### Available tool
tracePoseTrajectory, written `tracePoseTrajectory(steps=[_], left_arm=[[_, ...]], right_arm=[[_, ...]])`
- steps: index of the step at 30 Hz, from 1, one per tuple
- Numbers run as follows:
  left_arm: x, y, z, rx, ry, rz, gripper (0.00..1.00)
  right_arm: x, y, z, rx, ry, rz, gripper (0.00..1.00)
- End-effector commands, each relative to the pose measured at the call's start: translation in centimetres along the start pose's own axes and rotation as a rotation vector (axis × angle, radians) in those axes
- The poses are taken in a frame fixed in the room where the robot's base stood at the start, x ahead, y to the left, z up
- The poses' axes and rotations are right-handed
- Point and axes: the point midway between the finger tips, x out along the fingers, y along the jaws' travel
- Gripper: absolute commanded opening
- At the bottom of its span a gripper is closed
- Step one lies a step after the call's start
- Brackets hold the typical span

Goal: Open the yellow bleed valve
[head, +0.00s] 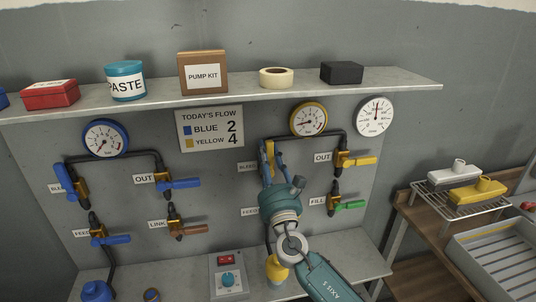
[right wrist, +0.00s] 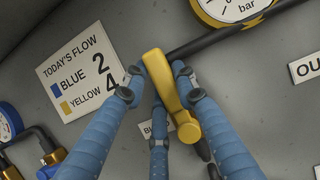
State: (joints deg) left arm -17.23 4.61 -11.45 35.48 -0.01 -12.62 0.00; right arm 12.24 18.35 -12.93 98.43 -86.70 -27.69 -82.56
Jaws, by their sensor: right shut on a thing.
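The yellow bleed valve's handle (head: 268,158) is on the grey panel, left of the yellow gauge's pipe, and stands roughly upright. My right gripper (head: 273,150) reaches up to it from below and is shut on it. In the right wrist view the yellow handle (right wrist: 170,90) lies between the blue fingers (right wrist: 158,82), with its thick end toward the lower right. The valve body is mostly hidden behind the gripper, and the bleed label (right wrist: 155,128) is partly covered. My left gripper is not in view.
The yellow OUT valve (head: 358,161) and green FILL valve (head: 347,205) are just right of my gripper. The flow sign (head: 209,128) is to its left. A yellow gauge (head: 308,119) hangs above. A shelf (head: 225,89) with several items runs overhead.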

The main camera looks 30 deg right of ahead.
Motion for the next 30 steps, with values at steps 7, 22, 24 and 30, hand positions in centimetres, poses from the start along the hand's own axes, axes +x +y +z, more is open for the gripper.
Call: tracePoseTrajectory(steps=[7,22,24,30], left_arm=[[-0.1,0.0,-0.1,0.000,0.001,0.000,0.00],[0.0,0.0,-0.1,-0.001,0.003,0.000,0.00],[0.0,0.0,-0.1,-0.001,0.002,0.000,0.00],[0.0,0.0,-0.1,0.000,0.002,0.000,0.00]], right_arm=[[0.5,-0.3,0.9,-0.006,-0.017,-0.005,0.47],[-2.0,0.0,0.2,-0.003,-0.004,0.000,0.48],[-3.5,0.0,0.1,-0.003,-0.003,0.000,0.48],[-7.8,0.0,0.2,-0.004,-0.005,0.000,0.48]])
